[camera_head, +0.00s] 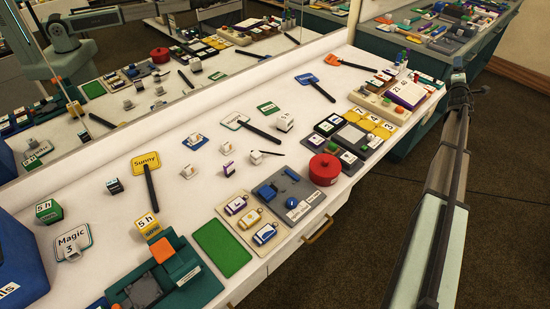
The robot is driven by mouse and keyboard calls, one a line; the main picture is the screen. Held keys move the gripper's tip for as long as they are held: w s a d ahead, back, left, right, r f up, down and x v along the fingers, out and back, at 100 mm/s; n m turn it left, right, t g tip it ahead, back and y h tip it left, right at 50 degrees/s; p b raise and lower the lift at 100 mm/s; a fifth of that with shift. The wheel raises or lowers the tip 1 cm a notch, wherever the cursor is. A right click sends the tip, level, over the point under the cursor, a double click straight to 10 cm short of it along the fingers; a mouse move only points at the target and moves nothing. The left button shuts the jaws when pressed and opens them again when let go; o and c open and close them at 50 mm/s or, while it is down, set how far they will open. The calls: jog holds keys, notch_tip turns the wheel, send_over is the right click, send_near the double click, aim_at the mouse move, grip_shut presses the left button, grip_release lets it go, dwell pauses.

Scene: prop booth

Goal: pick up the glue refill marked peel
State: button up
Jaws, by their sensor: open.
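I cannot read the word peel on anything, so I cannot tell which thing is the glue refill. Small pale blocks with tiny labels stand on the white counter: one by the dark-handled paddle (284,122), one with a dark mark (256,157), one with a purple label (228,169), one with a dark band (115,186). A beige tray (272,243) holds purple, yellow and blue labelled pieces (250,218). My gripper (459,78) is at the far end of my arm, right of the counter and apart from these things. It is open; its fingers show small and dark.
A red round tin (325,169) stands near the front edge by a grey-blue tray (300,214). A green mat (221,248) and a teal device (172,277) lie nearer. Signs stand at the back, including Sunny (146,161). A mirror lines the rear. Bare counter shows between.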

jog(key=w+a+m+g+y, duration=0.1)
jog(key=w+a+m+g, duration=0.2)
jog(key=a, duration=1.2)
jog(key=w+a+m+g+y, duration=0.15)
jog(key=w+a, duration=0.25)
jog(key=a, duration=1.1)
jog(key=s+a+f+m+g+y, duration=0.1)
jog(key=s+a+m+g+y, duration=0.1)
jog(key=a, duration=1.2)
jog(key=s+a+f+m+g+y, duration=0.1)
jog(key=s+a+f+m, duration=0.15)
jog(key=a, duration=1.15)
jog(key=g+y, duration=0.3)
jog(key=g, duration=0.8)
send_near(187, 166)
jog(key=shift+m, duration=0.3)
jog(key=shift+w+a+f, duration=0.1)
jog(key=shift+a+f, duration=0.15)
jog(key=shift+f, duration=1.45)
jog(key=shift+w+a+f, duration=0.15)
jog(key=shift+a+f, duration=0.05)
jog(key=shift+f, duration=1.45)
jog(key=shift+w+a+f, duration=0.1)
jog(key=shift+a+f, duration=0.15)
jog(key=shift+f, duration=1.45)
